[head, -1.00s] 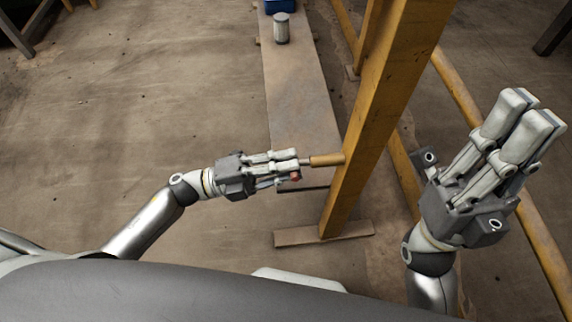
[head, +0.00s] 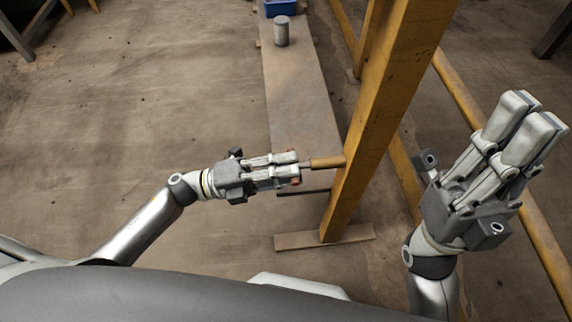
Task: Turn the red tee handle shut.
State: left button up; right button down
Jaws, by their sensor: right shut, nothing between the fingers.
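The red tee handle (head: 296,182) is mostly hidden by my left gripper; only a small red end shows below the fingertips. It sits at the end of a thin stem and a brass-coloured pipe (head: 327,162) that comes out of the yellow post. My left gripper (head: 297,168) reaches in from the left with its fingers close together around the handle and looks shut on it. My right gripper (head: 535,115) is shut and empty, raised at the right, well away from the handle.
The yellow post (head: 375,120) stands on a flat foot (head: 300,240) just right of the handle. A long board (head: 292,90) behind carries a grey can (head: 281,31) and a blue bin (head: 280,8). A yellow rail (head: 455,85) runs behind my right gripper. Floor at left is clear.

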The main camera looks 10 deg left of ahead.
pick_arm(q)
jog(key=o, duration=0.3)
jog(key=v, duration=1.2)
dwell(0.3)
